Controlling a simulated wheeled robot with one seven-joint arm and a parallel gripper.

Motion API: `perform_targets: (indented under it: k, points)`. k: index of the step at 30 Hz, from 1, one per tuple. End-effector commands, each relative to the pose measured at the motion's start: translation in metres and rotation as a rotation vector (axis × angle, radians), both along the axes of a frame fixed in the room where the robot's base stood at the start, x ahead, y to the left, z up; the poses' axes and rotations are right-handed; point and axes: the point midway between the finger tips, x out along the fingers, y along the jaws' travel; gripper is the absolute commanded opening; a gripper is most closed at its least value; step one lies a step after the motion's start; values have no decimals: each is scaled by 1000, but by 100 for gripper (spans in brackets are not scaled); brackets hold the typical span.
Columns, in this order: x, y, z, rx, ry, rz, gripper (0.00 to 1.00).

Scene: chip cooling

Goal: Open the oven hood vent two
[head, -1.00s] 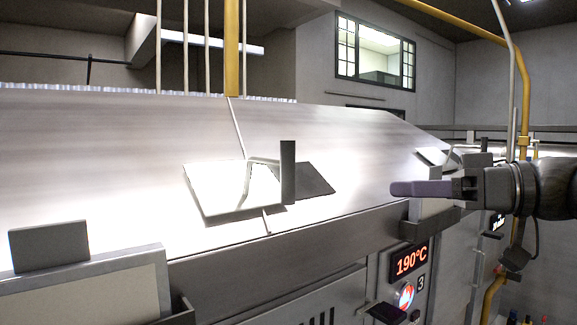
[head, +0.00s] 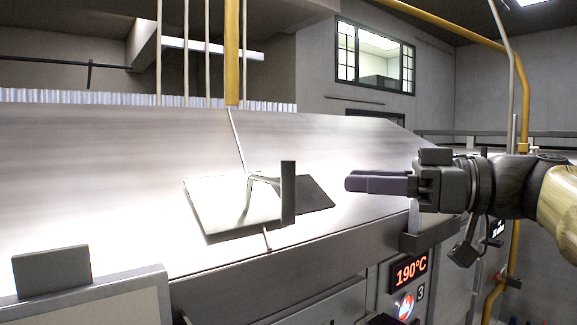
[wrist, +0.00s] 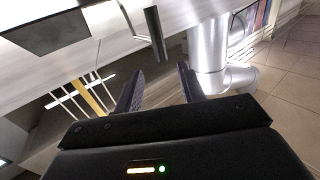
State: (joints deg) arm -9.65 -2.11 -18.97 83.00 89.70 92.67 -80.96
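A square metal vent flap (head: 225,205) lies on the sloped hood in the middle of the head view. A thin curved handle (head: 262,181) and an upright dark grey plate (head: 288,193) stand at its right side, with a dark patch (head: 316,193) behind. No number shows on this vent. My gripper (head: 348,184) is to the right of the plate, apart from it, pointing left. In the wrist view my gripper (wrist: 160,76) shows its two fingers spread with nothing between them. A dark flat piece (wrist: 45,30) and an upright dark plate (wrist: 157,25) show ahead.
The steel hood (head: 90,150) fills the left and middle. A display reading 190°C (head: 411,270) and a label 3 are below it. A pale panel with a grey block (head: 50,270) stands at the front left. A yellow pipe (head: 231,60) rises behind the hood.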

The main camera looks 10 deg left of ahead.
Motion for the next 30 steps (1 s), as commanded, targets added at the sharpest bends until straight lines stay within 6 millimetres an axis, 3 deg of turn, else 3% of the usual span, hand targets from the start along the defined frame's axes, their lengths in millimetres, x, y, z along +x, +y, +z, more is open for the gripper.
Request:
perform_targets:
  k: [12, 18, 30]
  points:
    - [8, 75, 5, 1, 2, 4, 39]
    - [12, 103, 3, 0, 1, 3, 39]
    - [13, 112, 0, 0, 0, -1, 39]
